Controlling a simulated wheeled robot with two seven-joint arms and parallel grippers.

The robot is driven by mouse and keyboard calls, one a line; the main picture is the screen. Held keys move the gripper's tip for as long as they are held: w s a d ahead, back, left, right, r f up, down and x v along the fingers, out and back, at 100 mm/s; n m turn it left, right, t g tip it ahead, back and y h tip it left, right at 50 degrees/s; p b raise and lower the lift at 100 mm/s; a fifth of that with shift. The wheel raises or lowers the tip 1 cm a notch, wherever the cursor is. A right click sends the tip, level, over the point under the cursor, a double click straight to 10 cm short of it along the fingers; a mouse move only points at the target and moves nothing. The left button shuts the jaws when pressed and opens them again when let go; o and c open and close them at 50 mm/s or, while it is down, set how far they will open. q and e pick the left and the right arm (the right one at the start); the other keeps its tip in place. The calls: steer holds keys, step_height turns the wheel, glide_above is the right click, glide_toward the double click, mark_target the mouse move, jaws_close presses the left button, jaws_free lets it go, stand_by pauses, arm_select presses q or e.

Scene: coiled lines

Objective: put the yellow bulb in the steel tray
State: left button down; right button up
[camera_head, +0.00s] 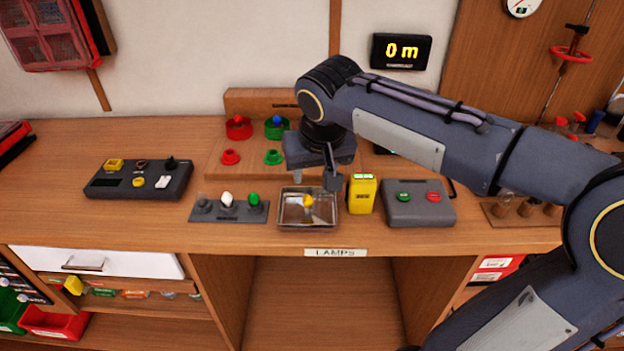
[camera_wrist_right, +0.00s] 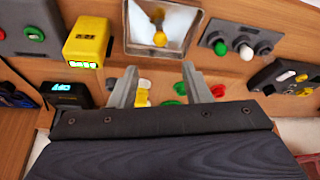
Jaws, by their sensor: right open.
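The yellow bulb (camera_head: 308,201) lies inside the steel tray (camera_head: 290,222), near its middle. The bulb (camera_wrist_right: 160,39) and the tray (camera_wrist_right: 133,48) also show at the top of the right wrist view. My right gripper (camera_head: 314,182) is open, with its fingers above and behind the tray. In the right wrist view its two fingers (camera_wrist_right: 160,76) are spread apart, and the bulb is outside them. Nothing is held. My left gripper is not in view.
Left of the tray, a grey lamp strip (camera_head: 229,214) carries a white bulb, a green bulb and a dark socket. Right of it stand a yellow meter (camera_head: 362,194) and a grey button box (camera_head: 419,212). A wooden board (camera_head: 215,165) with red and green parts is behind.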

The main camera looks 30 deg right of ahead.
steer(key=s+a+f+y, duration=0.2)
steer(key=s+f, duration=0.3)
steer(key=s, duration=0.3)
steer(key=s+a+f+n+t+y, duration=0.1)
steer(key=s+a+f+y, duration=0.2)
steer(key=s+f, duration=0.3)
steer(key=s+a, duration=0.1)
steer(key=s, duration=0.2)
steer(key=shift+s+n, duration=0.3)
step_height(320, 180, up, 6)
steer(key=p, duration=0.6)
steer(key=shift+f+b, duration=0.25)
steer(key=shift+b, duration=0.05)
steer(key=shift+c, duration=0.7)
steer(key=shift+d, duration=0.1)
